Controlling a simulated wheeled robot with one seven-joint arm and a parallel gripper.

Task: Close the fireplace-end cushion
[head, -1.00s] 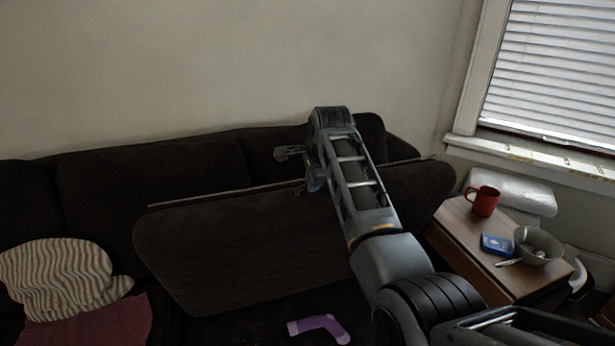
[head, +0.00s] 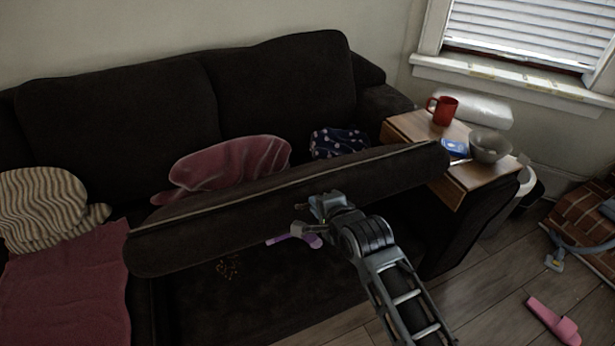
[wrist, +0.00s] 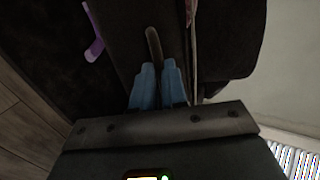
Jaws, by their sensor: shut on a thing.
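The fireplace-end cushion (head: 200,240) is a long dark brown seat cushion. In the head view it is raised and tilted across the sofa, with a pale seam along its upper edge and open space below it. My gripper (head: 318,207) is at its front face, right of its middle. In the wrist view my blue fingers (wrist: 158,75) are closed on a narrow brownish handle-like strip (wrist: 153,43) on the cushion.
A maroon pillow (head: 230,165) and a dotted blue cloth (head: 338,142) lie behind the cushion. A striped pillow (head: 45,205) and maroon throw (head: 70,285) are at left. The side table (head: 410,125) holds a red mug (head: 443,110) and bowl (head: 489,147). A pink thing (head: 553,320) lies on the floor.

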